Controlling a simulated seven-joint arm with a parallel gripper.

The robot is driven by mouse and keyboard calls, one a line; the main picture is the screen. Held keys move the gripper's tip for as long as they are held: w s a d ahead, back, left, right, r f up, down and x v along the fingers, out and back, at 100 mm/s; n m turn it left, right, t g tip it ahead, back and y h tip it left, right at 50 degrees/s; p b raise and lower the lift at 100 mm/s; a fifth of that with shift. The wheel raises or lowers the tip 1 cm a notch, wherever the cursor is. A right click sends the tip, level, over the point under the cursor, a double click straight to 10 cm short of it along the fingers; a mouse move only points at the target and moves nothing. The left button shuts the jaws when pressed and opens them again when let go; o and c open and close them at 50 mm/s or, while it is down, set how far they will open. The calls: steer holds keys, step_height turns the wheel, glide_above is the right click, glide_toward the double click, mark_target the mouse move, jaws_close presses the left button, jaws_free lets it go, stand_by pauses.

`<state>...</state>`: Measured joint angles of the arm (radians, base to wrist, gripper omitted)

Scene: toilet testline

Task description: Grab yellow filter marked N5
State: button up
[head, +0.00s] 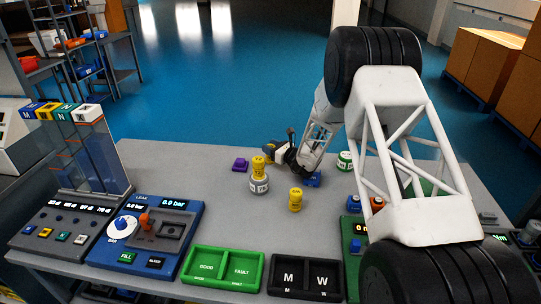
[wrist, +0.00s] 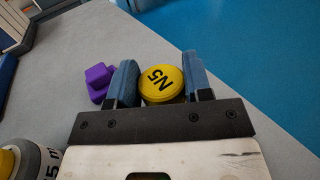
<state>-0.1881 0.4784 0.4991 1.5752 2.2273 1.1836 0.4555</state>
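The yellow filter marked N5 (wrist: 161,84) shows its round labelled top in the wrist view, between the two blue-grey fingers of my gripper (wrist: 161,82). The fingers stand apart, one on each side of it, very close to its edges. I cannot tell whether they press on it. In the head view my gripper (head: 272,153) is low over the table, reaching left, and the N5 filter is mostly hidden there. Another yellow filter (head: 258,163) sits on a grey-white cylinder (head: 259,184) just in front of the gripper. A further yellow filter (head: 296,200) stands to the right.
A purple piece (head: 240,165) lies left of my gripper; it also shows in the wrist view (wrist: 98,82). A blue piece (head: 312,180) and a green-white cylinder (head: 344,160) are to the right. GOOD/FAULT (head: 222,268) and M/W trays (head: 304,278) line the front edge.

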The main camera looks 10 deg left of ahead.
steer(key=c, duration=0.3)
steer(key=shift+r, duration=0.2)
steer(key=shift+c, duration=0.2)
step_height(320, 180, up, 18)
steer(key=shift+f, duration=0.15)
stand_by(0.8)
